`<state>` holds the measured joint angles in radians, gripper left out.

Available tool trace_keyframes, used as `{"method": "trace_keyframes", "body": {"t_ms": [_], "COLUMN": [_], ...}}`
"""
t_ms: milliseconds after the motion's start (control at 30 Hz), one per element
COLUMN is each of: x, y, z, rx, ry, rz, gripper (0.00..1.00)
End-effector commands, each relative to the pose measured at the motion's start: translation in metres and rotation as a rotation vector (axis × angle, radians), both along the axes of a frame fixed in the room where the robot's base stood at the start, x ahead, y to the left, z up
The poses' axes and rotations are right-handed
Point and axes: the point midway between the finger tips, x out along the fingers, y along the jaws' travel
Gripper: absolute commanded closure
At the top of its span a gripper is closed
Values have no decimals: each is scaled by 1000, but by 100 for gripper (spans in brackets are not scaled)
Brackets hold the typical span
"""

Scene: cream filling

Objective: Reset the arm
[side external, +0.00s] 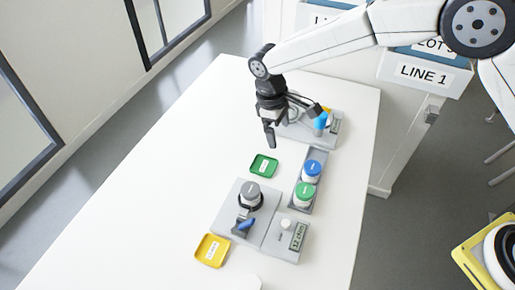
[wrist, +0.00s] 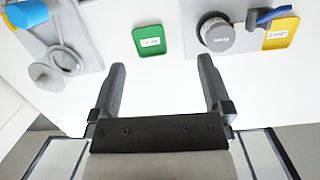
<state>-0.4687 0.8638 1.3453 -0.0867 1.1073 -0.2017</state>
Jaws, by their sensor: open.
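My gripper (side external: 298,122) hangs above the far part of the white table, over the table and in front of the far grey station. It also shows in the wrist view (wrist: 162,72), where its two fingers stand wide apart with nothing between them. Part of the far station is hidden behind the gripper in the side view.
A green tray (side external: 264,166) lies mid-table. A rack (side external: 305,205) holds a blue-lidded jar (side external: 312,171) and a green-lidded jar (side external: 305,194). A grey-lidded jar (side external: 250,194) stands on the near station (side external: 229,213). A yellow tray (side external: 212,251) lies nearest. The table's left side is clear.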

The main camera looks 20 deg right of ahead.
Motion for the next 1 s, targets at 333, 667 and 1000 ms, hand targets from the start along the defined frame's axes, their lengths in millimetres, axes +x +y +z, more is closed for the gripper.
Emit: {"method": "trace_keyframes", "body": {"t_ms": [333, 667, 1000], "x": [-25, -73, -140], "y": [-79, -144, -199], "z": [28, 44, 49], "rx": [67, 119, 161], "ry": [-101, -202, -315], "rz": [-196, -383, -578], "gripper": [0, 0, 0]}}
